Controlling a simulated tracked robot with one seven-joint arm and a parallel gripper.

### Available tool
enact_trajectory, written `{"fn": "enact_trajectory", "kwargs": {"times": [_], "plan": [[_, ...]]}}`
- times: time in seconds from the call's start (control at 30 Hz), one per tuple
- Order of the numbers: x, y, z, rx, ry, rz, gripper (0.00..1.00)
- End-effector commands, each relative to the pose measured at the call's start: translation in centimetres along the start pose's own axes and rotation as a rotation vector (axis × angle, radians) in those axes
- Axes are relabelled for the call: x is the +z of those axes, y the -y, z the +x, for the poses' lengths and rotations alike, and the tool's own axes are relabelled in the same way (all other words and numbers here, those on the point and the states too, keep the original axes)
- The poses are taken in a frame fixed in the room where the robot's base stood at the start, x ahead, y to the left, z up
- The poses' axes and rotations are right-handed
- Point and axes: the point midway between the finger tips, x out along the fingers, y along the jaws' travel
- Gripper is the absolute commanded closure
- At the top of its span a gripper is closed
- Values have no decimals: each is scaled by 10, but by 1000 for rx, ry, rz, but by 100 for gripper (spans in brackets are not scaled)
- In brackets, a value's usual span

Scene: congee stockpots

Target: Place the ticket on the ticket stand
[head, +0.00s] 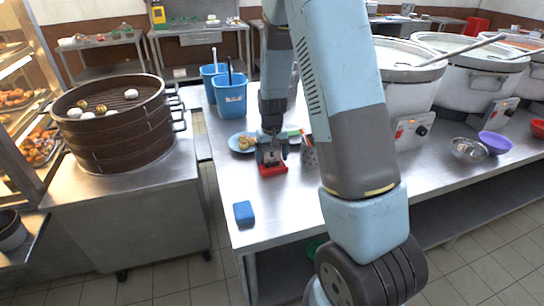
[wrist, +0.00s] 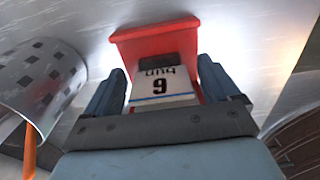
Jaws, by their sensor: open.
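The ticket (wrist: 163,87) is a white card with a black number and a blue line, seen in the wrist view between my fingers. The red ticket stand (wrist: 152,33) is right behind it, with a dark part at the card's far edge. The card appears to be at the stand, but I cannot tell how it rests there. In the head view the red stand (head: 273,170) is on the steel counter, just below my gripper (head: 271,157). My gripper is open, its fingers on either side of the ticket, with a gap visible at the left.
A plate of food (head: 241,143) and a perforated metal cup (head: 309,155) stand close to my gripper. A blue block (head: 243,212) lies near the counter's front corner. Blue bins (head: 230,95) stand behind, large pots (head: 480,75) at right.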

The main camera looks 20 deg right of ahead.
Motion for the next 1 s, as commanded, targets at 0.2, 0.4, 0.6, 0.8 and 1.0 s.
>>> {"fn": "enact_trajectory", "kwargs": {"times": [0.2, 0.4, 0.6, 0.8, 1.0], "plan": [[0, 0, -2, 0, -1, 0, 11], [-1, 0, -22, -1, -3, 0, 11], [-1, 0, -60, -1, -5, 0, 11], [0, 0, -96, 0, -3, 0, 11], [0, 0, -116, 0, -1, 0, 11]]}}
